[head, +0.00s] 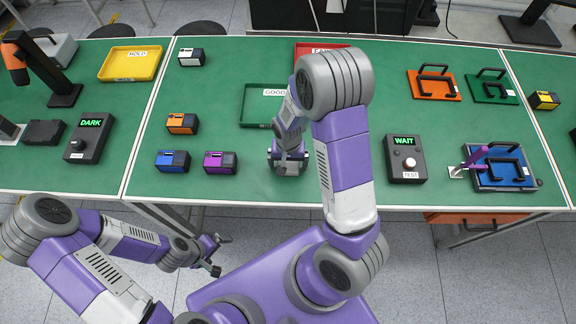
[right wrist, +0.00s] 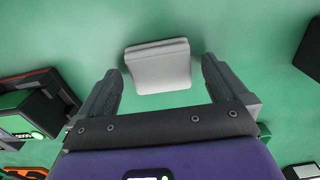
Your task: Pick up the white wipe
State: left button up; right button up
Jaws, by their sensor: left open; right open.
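The white wipe (right wrist: 158,66) is a folded light-grey-white pad lying on the green table. In the right wrist view it sits at and just beyond the fingertips of my right gripper (right wrist: 162,72), roughly centred between them, with a gap on each side. In the head view my right gripper (head: 289,164) points down over the table in front of the green tray, and I cannot make out the wipe clearly there. The right gripper is open and empty. My left gripper (head: 214,255) is open and empty, off the table's front edge.
Orange (head: 182,123), blue (head: 172,161) and purple (head: 220,161) boxes stand left of my right gripper. The green tray (head: 249,106) lies behind it. A dark WAIT tester (head: 405,158) and a blue fixture (head: 502,167) stand to the right.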

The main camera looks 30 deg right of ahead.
aim_at(288, 165)
jog(key=shift+f, duration=0.3)
jog(key=c, duration=1.1)
notch_tip(288, 165, up, 10)
jog(key=shift+r+p, duration=0.1)
jog(key=shift+p, duration=0.75)
